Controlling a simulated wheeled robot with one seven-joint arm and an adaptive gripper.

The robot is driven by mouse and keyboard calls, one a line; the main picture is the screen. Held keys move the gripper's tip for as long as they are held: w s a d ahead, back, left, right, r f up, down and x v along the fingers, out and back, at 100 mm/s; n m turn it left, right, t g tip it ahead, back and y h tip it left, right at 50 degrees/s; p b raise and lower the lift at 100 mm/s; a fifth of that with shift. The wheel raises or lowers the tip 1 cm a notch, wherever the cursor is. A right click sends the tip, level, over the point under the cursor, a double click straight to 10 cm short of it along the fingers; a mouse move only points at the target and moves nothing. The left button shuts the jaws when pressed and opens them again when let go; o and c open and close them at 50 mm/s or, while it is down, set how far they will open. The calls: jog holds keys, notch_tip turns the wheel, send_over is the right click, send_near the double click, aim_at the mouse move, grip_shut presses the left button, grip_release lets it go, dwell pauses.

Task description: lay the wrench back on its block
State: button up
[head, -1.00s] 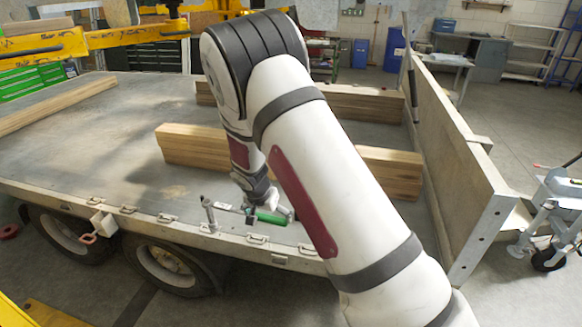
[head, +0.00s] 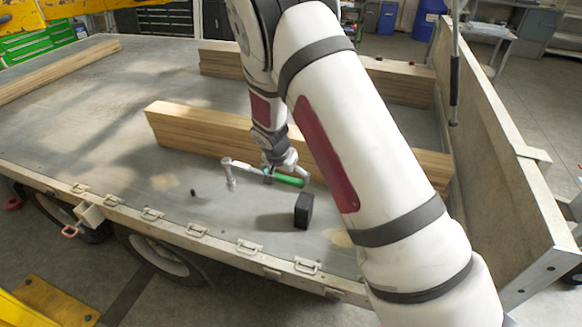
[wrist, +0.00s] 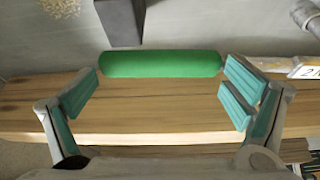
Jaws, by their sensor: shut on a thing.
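The wrench (head: 252,170) has a green handle, a silver shaft and a head at its left end with a silver socket piece pointing down. My gripper (head: 270,170) is shut on the wrench near its handle, over the flatbed deck. In the wrist view the green handle (wrist: 160,64) lies crosswise between the fingers of my gripper (wrist: 160,85); part of the silver head shows at the upper right. A black block (head: 303,211) stands on the deck, nearer the front edge than the wrench; it also shows in the wrist view (wrist: 122,20), apart from the handle.
A long timber stack (head: 195,130) lies just behind the wrench. Another timber stack (head: 395,82) lies farther back. A tall side panel (head: 500,150) closes the right end. A small black piece (head: 193,192) lies on the deck, left of the wrench.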

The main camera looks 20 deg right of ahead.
notch_tip(320, 180, down, 6)
jog(key=b, duration=0.1)
jog(key=shift+f+b, duration=0.2)
jog(key=shift+b, duration=0.15)
jog(key=shift+w, duration=0.1)
dwell(0.5)
jog(key=o, duration=1.3)
jog(key=shift+f, duration=0.1)
jog(key=v, duration=1.2)
